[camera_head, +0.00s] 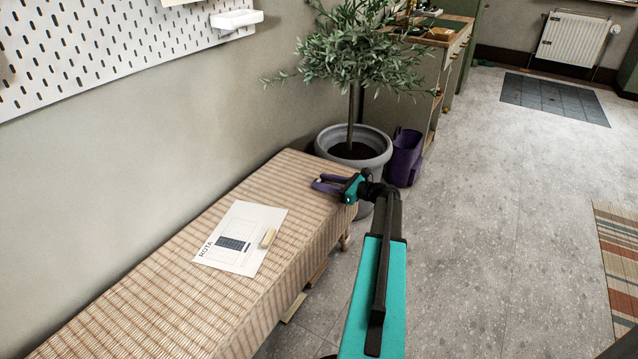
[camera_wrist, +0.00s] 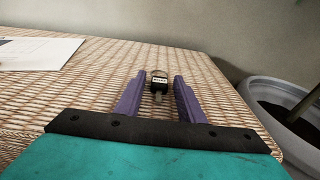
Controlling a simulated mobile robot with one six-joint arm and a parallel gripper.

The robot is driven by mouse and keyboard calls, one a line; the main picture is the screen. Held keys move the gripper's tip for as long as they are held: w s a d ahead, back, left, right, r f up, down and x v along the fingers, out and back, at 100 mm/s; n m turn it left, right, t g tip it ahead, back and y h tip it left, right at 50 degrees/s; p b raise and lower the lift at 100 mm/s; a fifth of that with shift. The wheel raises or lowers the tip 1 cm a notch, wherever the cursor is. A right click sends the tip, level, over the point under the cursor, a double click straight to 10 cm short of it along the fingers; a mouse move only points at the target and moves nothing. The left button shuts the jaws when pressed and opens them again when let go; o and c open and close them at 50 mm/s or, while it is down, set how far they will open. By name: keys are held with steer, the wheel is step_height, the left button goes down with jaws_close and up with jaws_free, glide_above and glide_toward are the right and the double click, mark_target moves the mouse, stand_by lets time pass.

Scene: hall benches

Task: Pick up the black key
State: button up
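The black key (camera_wrist: 159,84) lies on the woven bench top (camera_wrist: 95,95) in the wrist view, with a ring at its far end and a small pale label on its head. My gripper (camera_wrist: 160,80) is open, its purple fingers on either side of the key with gaps between. I cannot tell whether the fingers touch the bench. In the head view my gripper (camera_head: 317,182) is low over the far end of the bench (camera_head: 180,290). The key cannot be made out there.
A grey plant pot (camera_head: 375,148) and a purple bin (camera_head: 405,157) stand past the bench's far end. The wall runs along the left. Open floor lies right.

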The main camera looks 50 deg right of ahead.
jaws_close()
steer(key=shift+r, duration=0.2)
steer(key=shift+r+p, duration=0.4)
steer(key=shift+r, duration=0.15)
step_height(320, 180, up, 2)
steer(key=shift+r+p, duration=0.1)
steer(key=shift+p, duration=0.45)
steer(key=s+a+p, duration=0.1)
steer(key=s+a, duration=0.3)
steer(key=s, duration=0.2)
steer(key=s+a+r+p, duration=0.1)
steer(key=s+a+p, duration=0.1)
steer(key=s+a, duration=0.2)
steer(key=s, duration=0.3)
steer(key=shift+s+a+r, duration=0.15)
steer(key=shift+s+a, duration=0.15)
